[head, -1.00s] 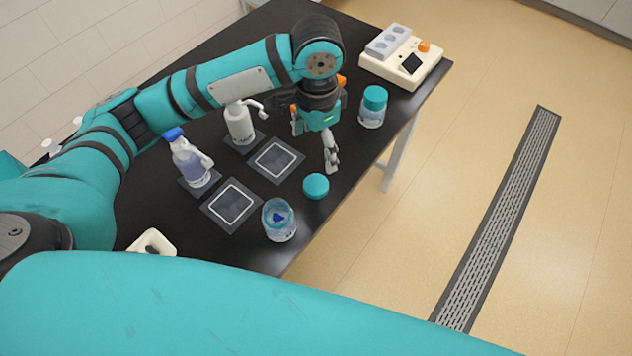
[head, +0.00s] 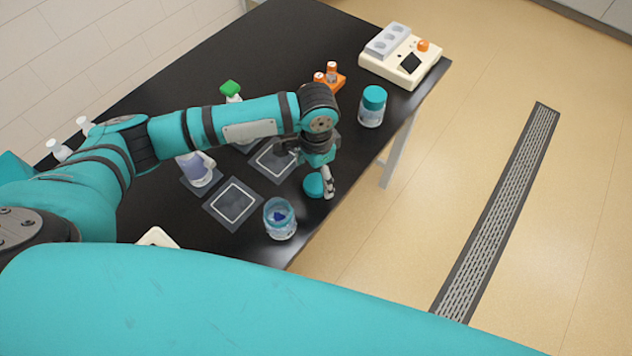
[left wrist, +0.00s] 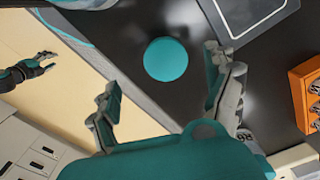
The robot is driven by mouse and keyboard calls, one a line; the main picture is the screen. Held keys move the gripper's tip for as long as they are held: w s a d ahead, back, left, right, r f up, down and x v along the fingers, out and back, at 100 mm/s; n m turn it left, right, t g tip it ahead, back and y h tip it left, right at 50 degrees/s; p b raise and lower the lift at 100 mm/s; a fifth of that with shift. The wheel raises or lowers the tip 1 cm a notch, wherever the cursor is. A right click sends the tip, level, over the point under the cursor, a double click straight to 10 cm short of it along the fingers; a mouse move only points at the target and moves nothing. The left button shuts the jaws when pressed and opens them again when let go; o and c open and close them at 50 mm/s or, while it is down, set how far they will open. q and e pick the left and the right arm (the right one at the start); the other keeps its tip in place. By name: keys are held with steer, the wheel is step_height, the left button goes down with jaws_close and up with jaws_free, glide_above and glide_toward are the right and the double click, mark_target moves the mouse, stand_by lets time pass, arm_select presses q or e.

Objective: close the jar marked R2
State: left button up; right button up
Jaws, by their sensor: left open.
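A round teal lid (head: 313,186) lies flat on the black table near its right edge; it also shows in the left wrist view (left wrist: 166,60). My left gripper (head: 327,187) is open and empty just over the lid. In the left wrist view its fingers (left wrist: 163,75) are spread, with the lid ahead between them, not gripped. A clear open jar (head: 280,221) with something blue in it stands nearer the front. Another jar (head: 371,110) wears a teal lid further back. I cannot read any R2 marking. My right gripper (left wrist: 40,68) shows small over the floor in the left wrist view.
Two dark square mats (head: 233,204) with white outlines lie left of the lid. An orange rack (head: 329,79) and a cream device (head: 401,57) are at the back. The table's edge is close right of the jars.

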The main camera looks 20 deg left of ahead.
mark_target(316, 183)
arm_select(q)
steer(key=f, duration=0.1)
steer(key=f+p, duration=0.1)
steer(key=f, duration=0.2)
steer(key=shift+w+a+f, duration=0.2)
steer(key=shift+w, duration=0.15)
steer(key=shift+f, duration=0.3)
steer(key=c, duration=0.8)
